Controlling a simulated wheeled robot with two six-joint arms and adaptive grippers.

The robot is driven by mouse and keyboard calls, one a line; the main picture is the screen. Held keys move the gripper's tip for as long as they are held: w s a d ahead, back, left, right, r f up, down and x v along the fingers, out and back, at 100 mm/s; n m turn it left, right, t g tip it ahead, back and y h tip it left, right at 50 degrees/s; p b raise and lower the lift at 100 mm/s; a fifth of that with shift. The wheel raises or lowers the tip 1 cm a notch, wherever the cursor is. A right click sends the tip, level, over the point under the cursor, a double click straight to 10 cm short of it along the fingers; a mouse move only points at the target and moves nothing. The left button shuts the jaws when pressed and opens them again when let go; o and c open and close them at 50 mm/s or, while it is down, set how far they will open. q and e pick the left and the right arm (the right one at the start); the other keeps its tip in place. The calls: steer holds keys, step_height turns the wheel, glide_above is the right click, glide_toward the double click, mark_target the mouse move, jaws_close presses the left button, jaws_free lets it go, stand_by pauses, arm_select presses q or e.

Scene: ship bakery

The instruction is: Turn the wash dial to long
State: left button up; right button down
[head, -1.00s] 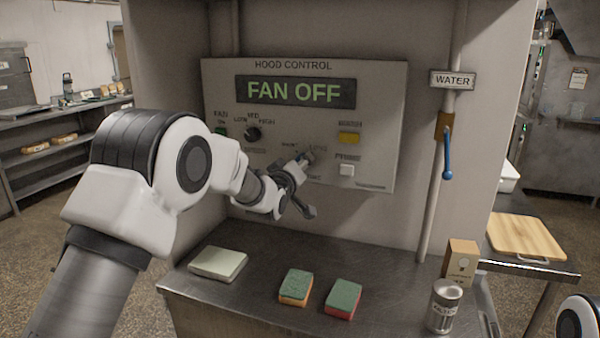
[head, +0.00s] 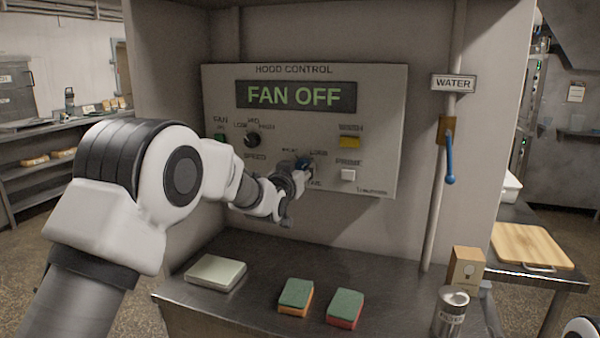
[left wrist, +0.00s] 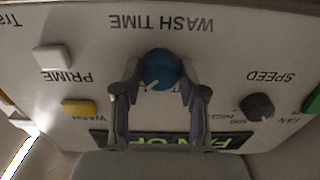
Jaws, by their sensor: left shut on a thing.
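The blue wash dial (left wrist: 158,68) sits under the WASH TIME label in the left wrist view, which shows the panel upside down. In the head view the dial (head: 305,163) is mostly hidden by my gripper, with "LONG" printed just above it to the right. My left gripper (left wrist: 157,88) is shut on the dial, a finger on each side. In the head view my left gripper (head: 298,176) is at the lower middle of the hood control panel (head: 225,90). A white pointer mark shows on the dial. My right gripper is not in view.
The panel also has a black speed dial (head: 252,139), a yellow WASH button (head: 349,142) and a white PRIME button (head: 348,175). A blue water lever (head: 449,165) hangs at the right. Sponges (head: 296,294) and a filter can (head: 451,312) stand on the counter below.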

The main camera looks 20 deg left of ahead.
arm_select(q)
steer(key=shift+r, duration=0.35)
steer(key=o, duration=1.1)
steer(key=shift+c, duration=0.2)
steer(key=shift+o, duration=0.4)
steer(key=shift+w+f, duration=0.15)
steer(key=shift+f, duration=0.1)
steer(key=s, duration=1.2)
steer(key=shift+a, duration=0.2)
steer(key=shift+f, duration=0.1)
